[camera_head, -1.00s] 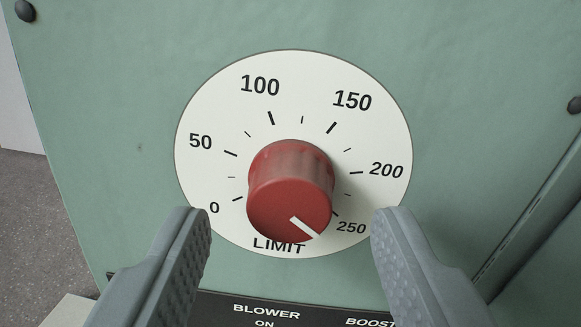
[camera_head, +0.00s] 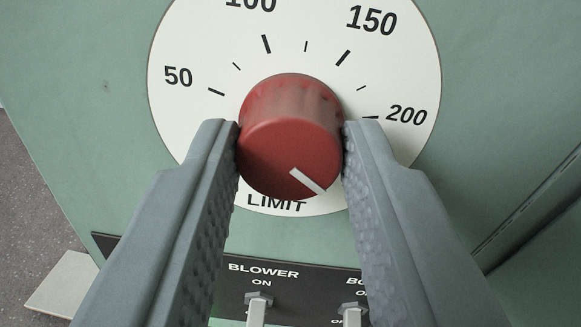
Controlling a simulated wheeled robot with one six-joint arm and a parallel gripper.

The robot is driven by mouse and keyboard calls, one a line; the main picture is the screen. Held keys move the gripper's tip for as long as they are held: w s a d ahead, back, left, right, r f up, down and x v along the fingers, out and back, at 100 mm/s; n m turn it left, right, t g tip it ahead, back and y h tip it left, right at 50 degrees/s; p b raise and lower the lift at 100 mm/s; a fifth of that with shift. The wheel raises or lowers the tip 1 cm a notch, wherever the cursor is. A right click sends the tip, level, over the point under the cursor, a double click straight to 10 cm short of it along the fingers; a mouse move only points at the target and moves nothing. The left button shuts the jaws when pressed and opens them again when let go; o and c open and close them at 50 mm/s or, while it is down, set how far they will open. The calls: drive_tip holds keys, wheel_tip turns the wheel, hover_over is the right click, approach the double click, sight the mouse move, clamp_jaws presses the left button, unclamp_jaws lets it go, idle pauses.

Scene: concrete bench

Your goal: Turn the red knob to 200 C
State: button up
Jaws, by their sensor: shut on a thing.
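The red knob (camera_head: 290,140) stands out from a round white dial (camera_head: 190,60) on a green panel. Its white pointer line points down and to the right, toward where the 250 mark was visible earlier; the 250 and 0 labels are now hidden behind my fingers. The 200 label (camera_head: 406,115) shows at the right of the dial, with its tick near the knob's right side. My gripper (camera_head: 291,150) is shut on the red knob, one grey textured finger against its left side and one against its right.
Below the dial is a black label strip (camera_head: 222,268) reading BLOWER ON, with two metal toggle switches (camera_head: 257,308) close under my fingers. A panel seam runs at the lower right. The green panel around the dial is otherwise bare.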

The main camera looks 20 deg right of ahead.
drive_tip(key=n, duration=0.4)
drive_tip(key=shift+n, duration=2.7)
drive_tip(key=o, duration=1)
drive_tip(key=shift+a, duration=0.1)
drive_tip(key=shift+c, duration=0.2)
drive_tip(key=v, duration=1.7)
drive_tip(key=shift+s+r, duration=0.15)
drive_tip(key=shift+r, duration=0.1)
